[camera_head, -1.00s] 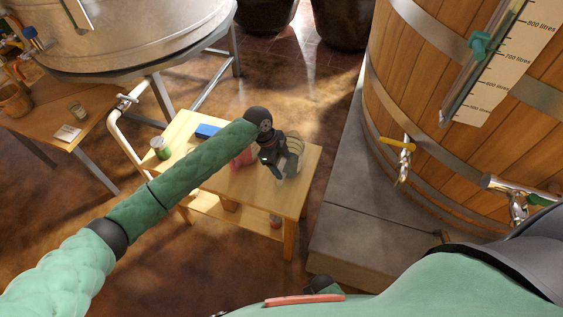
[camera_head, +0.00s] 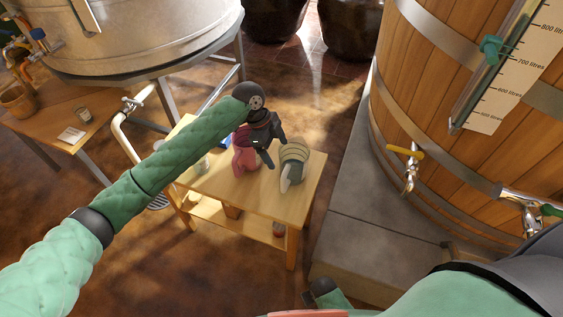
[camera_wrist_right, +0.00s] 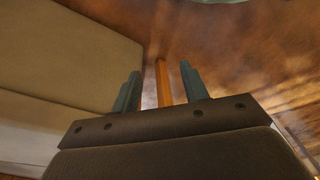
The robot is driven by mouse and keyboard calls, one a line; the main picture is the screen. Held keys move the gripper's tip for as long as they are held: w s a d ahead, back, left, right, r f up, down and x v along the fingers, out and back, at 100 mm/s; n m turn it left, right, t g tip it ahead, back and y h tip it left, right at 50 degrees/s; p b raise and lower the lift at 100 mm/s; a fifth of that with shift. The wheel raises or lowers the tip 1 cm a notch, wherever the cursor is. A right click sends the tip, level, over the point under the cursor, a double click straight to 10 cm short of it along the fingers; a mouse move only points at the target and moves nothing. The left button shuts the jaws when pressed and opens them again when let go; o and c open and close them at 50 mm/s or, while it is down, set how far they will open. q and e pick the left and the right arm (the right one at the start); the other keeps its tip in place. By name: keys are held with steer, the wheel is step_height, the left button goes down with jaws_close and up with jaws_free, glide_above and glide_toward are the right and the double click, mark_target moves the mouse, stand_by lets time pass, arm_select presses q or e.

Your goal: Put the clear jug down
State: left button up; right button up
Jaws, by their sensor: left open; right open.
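A rounded, see-through-looking, banded vessel (camera_head: 294,158) with a pale handle-like part stands on the right of the small wooden table (camera_head: 262,199). It looks like the clear jug, but I cannot be sure. My left gripper (camera_head: 266,142) is open, just left of it and apart from it, above the table. A pink object (camera_head: 244,157) stands below and left of that gripper. My right gripper (camera_wrist_right: 159,74) is open and empty in the right wrist view, low above the floor. An orange-brown upright bar shows behind its fingers.
A blue item and a pale cup-like item (camera_head: 201,165) are partly hidden behind my left arm. A wooden vat (camera_head: 430,110) on a grey stone step (camera_head: 350,225) stands at the right. A metal tank (camera_head: 140,35) and a side table (camera_head: 55,122) are at the left.

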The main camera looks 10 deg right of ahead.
arm_select(q)
steer(key=shift+v, duration=1.45)
arm_select(e)
steer(key=shift+w+a+r, duration=0.15)
steer(key=shift+r, duration=0.45)
steer(key=shift+w+a+r, duration=0.1)
steer(key=shift+w+r, duration=0.05)
steer(key=shift+r, duration=0.45)
